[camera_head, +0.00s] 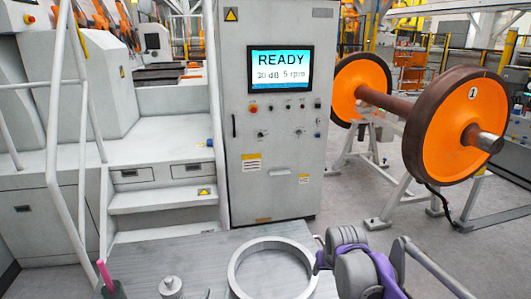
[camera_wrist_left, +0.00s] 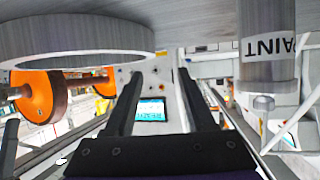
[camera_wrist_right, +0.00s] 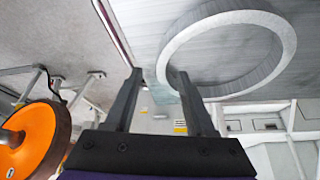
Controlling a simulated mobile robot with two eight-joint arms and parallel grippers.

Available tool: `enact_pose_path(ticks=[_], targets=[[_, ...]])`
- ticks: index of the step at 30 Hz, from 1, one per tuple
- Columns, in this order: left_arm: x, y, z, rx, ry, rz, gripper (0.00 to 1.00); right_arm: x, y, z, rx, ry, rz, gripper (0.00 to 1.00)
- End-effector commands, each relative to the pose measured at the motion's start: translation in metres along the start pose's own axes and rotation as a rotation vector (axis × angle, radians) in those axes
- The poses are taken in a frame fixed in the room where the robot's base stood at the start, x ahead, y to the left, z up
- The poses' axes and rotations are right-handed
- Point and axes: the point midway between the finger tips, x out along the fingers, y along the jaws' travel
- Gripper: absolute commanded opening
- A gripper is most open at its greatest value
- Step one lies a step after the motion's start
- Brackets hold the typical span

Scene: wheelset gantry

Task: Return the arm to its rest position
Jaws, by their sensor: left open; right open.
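My left gripper (camera_wrist_left: 158,75) is open, with nothing between its fingers in the left wrist view; I cannot make it out in the head view. My right gripper (camera_wrist_right: 158,78) is open and empty in the right wrist view. In the head view part of my right arm stands at the bottom, beside the ring's right side. The grey metal ring (camera_head: 237,285) lies flat on the grey table (camera_head: 190,252). It also shows in the right wrist view (camera_wrist_right: 285,35), close to a fingertip, and in the left wrist view (camera_wrist_left: 80,42). Contact cannot be told.
A grey cylinder marked PAINT (camera_wrist_left: 268,55) stands on the table, right in the left wrist view. A pink stick (camera_head: 105,275) rises at the table's left. Behind stand a cabinet (camera_head: 280,160) with a READY screen, steps (camera_head: 160,199) and an orange wheelset (camera_head: 455,125).

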Motion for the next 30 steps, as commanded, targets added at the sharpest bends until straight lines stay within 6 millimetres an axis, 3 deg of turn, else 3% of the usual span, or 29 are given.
enact_pose_path(ticks=[3, 9, 15, 18, 23, 30], targets=[[-0.037, -0.019, 0.011, -0.001, -0.121, -0.040, 0.55, -0.028, 0.010, 0.052, 0.002, 0.002, 0.001, 0.55], [-0.107, -0.036, 0.046, 0.002, -0.354, -0.057, 0.55, -0.056, 0.022, 0.150, 0.000, 0.006, 0.000, 0.55], [-0.175, -0.037, 0.088, 0.008, -0.558, -0.016, 0.55, -0.060, 0.029, 0.241, -0.002, 0.011, -0.001, 0.55], [-0.198, -0.034, 0.103, 0.009, -0.625, 0.010, 0.55, -0.057, 0.031, 0.271, -0.002, 0.013, 0.000, 0.55], [-0.215, -0.031, 0.115, 0.012, -0.675, 0.034, 0.55, -0.053, 0.032, 0.293, -0.003, 0.014, -0.001, 0.55], [-0.217, -0.031, 0.116, 0.013, -0.681, 0.037, 0.55, -0.053, 0.032, 0.295, -0.003, 0.015, -0.001, 0.55]])
